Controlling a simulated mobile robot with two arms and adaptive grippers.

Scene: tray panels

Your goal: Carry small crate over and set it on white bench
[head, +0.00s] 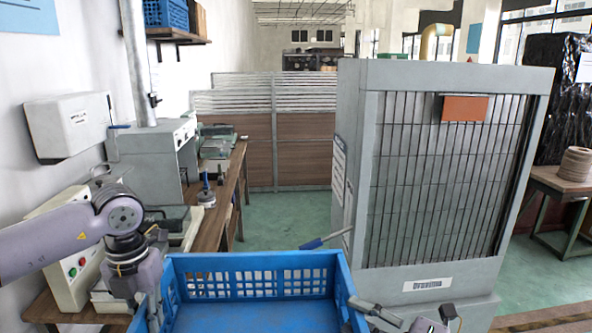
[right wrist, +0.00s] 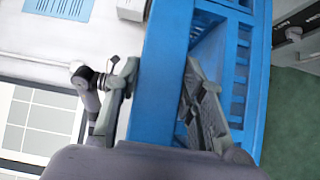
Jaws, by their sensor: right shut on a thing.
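The small crate (head: 250,262) is blue plastic with slotted walls, at the bottom of the head view, its lower part cut off by the frame. My right gripper (head: 366,308) is at the crate's right wall. In the right wrist view, the fingers of my right gripper (right wrist: 163,80) straddle the blue crate wall (right wrist: 160,40) and are shut on it. My left gripper (head: 152,305) is at the crate's left wall; its fingers are mostly hidden, so its grip is unclear. I cannot make out a white bench in these views.
A large grey cabinet with a grille (head: 440,180) stands ahead on the right. A wooden workbench (head: 222,210) with equipment runs along the left wall. A low partition (head: 240,150) is at the back. Green floor (head: 280,232) is clear between workbench and cabinet.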

